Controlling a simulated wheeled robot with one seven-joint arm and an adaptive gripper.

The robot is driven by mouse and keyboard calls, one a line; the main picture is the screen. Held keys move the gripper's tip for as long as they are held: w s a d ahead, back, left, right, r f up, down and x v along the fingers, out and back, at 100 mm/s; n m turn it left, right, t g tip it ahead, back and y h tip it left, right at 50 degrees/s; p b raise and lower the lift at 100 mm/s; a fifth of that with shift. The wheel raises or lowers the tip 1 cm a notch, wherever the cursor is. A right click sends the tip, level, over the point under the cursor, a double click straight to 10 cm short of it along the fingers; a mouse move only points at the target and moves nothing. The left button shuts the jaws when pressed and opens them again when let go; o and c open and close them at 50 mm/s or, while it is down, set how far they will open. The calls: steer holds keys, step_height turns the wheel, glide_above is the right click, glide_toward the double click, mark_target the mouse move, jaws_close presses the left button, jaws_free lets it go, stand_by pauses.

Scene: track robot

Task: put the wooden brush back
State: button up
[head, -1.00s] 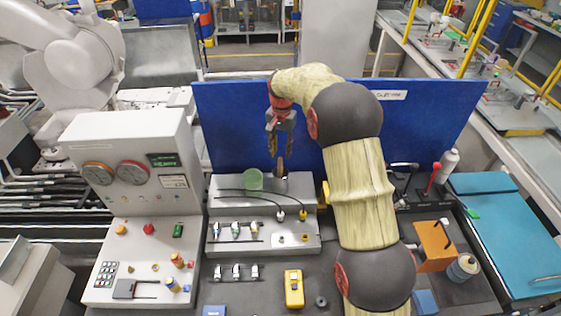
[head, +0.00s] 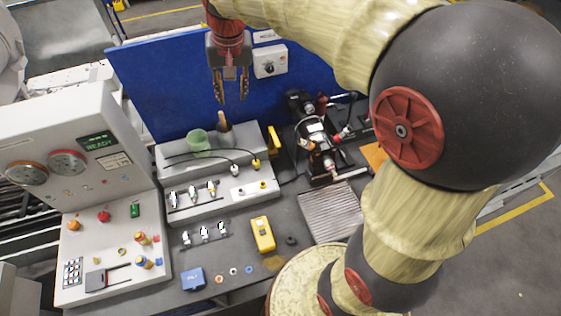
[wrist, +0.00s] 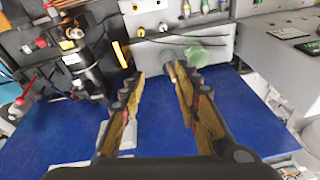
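The wooden brush (head: 223,120) stands upright at the back of the grey stepped block, beside a green cup (head: 199,142). Its brown handle points up; its lower part looks greyish, and I cannot tell whether it sits in a holder. My gripper (head: 232,99) is open and empty, with its fingers pointing down, and appears above the brush in the head view. In the wrist view, the open fingers (wrist: 158,76) show a gap between them, and the brush handle (wrist: 172,72) shows near the right fingertip, with the green cup (wrist: 197,56) just beyond.
A blue panel (head: 160,85) stands behind the block. Black cables run across the block's top step. A yellow meter (head: 263,234) and a blue box (head: 192,279) lie in front. A control console (head: 110,235) is left; a machine with a ribbed plate (head: 331,212) is right.

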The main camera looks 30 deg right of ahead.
steer(key=s+f+n+t, duration=0.1)
steer(key=s+n+t, duration=0.2)
steer(key=s, duration=2.2)
steer(key=shift+f+n, duration=0.2)
steer(key=shift+n, duration=0.3)
step_height(320, 180, down, 18)
steer(key=b, duration=1.7)
steer(key=shift+r+b, duration=0.15)
steer(key=shift+b, duration=0.25)
steer(key=shift+d, duration=0.1)
